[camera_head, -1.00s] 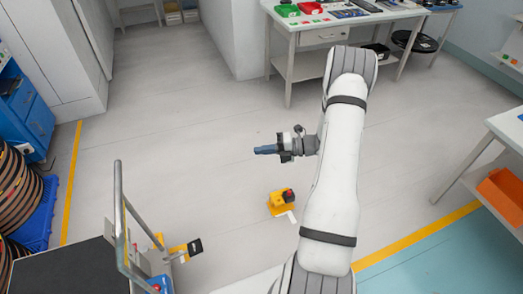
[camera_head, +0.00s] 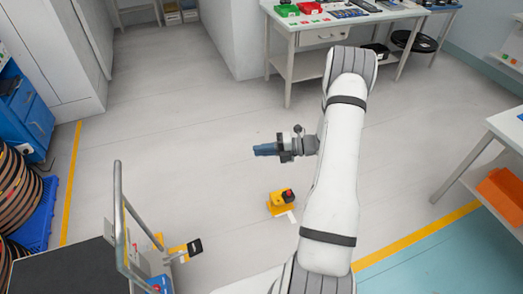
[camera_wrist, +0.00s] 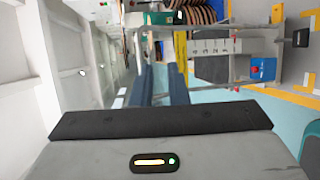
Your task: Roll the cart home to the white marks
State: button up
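The cart (camera_head: 118,240) stands at the lower left of the head view, with a grey metal push handle and a dark flat deck. It also shows at the upper right of the wrist view, with its metal rails (camera_wrist: 235,45). My gripper (camera_head: 256,150) is over the open floor, right of the cart and apart from its handle. In the wrist view its two blue fingers (camera_wrist: 161,75) are parted with a gap, and nothing is between them. A small white patch (camera_head: 291,216) lies on the floor by a yellow block; I cannot tell whether it is one of the white marks.
The yellow block with a red-and-black top (camera_head: 281,203) sits on the floor below my gripper. A workbench (camera_head: 330,25) stands at the back, another table (camera_head: 495,150) at the right.

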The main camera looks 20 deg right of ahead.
jog(key=o, duration=0.6)
jog(key=b+v, duration=0.2)
jog(key=v, duration=0.5)
jog(key=shift+s+d, duration=0.15)
jog(key=shift+d, duration=0.2)
jog(key=shift+r, duration=0.1)
